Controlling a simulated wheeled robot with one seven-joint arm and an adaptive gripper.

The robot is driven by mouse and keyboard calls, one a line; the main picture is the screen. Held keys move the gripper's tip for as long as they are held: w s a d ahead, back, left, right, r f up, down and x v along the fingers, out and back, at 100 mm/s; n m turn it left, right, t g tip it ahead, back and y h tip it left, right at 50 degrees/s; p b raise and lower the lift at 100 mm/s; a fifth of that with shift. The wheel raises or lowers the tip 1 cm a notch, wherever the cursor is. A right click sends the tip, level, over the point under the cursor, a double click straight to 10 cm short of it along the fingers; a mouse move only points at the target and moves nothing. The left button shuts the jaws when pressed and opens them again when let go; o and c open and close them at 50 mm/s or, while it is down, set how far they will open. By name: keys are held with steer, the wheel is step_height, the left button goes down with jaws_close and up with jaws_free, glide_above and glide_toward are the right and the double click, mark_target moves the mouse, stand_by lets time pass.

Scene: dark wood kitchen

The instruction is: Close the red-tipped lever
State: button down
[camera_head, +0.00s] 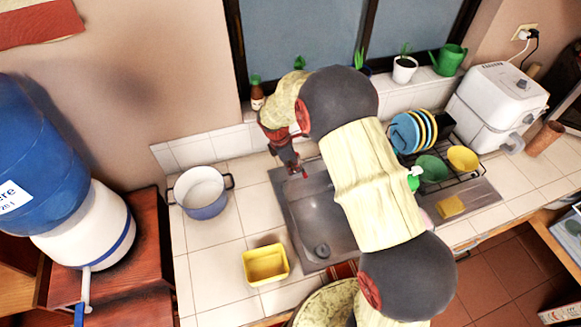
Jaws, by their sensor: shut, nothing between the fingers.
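My arm reaches across the sink (312,220) towards its back left corner. My gripper (291,162) is small and dark in the head view, pointing down at the sink's back rim. It is shut and holds nothing. A small red spot (303,171) shows right at the fingertips, and it may be the red tip of the lever. The rest of the lever and the tap are hidden behind my gripper and arm. I cannot tell whether the fingers touch the lever or how it is turned.
A blue-and-white pot (203,209) and a yellow tub (265,265) stand left of the sink. A dish rack with a yellow bowl (462,159) is right. Potted plants and a green watering can (449,60) line the sill. Tiled counter between pot and sink is clear.

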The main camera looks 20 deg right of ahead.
steer(key=shift+d, duration=0.15)
steer(key=v, duration=1.2)
